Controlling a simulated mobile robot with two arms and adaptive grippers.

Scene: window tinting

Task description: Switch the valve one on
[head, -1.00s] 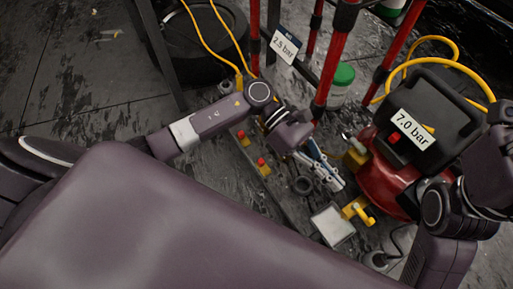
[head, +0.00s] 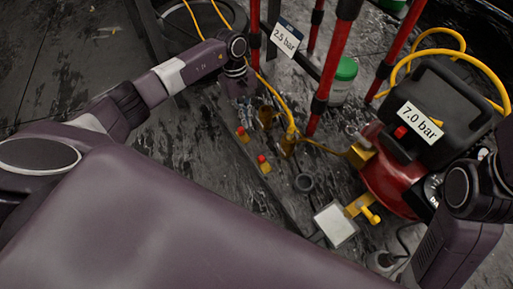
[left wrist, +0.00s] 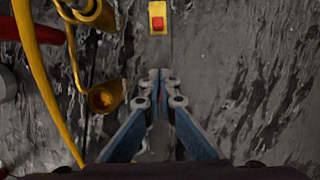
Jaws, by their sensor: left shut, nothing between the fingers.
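Two small yellow blocks with red buttons, the left one (head: 242,134) and the right one (head: 264,163), sit on a dark strip on the floor in the head view. I cannot tell which part is valve one. My left gripper (head: 246,118) is shut and empty, just above the left block. The left wrist view shows its blue fingers (left wrist: 159,84) together, with a red-topped yellow block (left wrist: 157,18) ahead of them. A yellow tap (head: 368,212) sticks out beside the red compressor (head: 388,175). My right arm shows at the right edge; its gripper does not show.
Brass-coloured fittings (left wrist: 105,97) and a yellow hose (left wrist: 38,75) lie close left of the left fingers. Red posts (head: 331,75) stand behind. A 2.5 bar sign (head: 285,38), a 7.0 bar sign (head: 420,121), a green-lidded container (head: 344,80) and a pale square plate (head: 335,224) also show.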

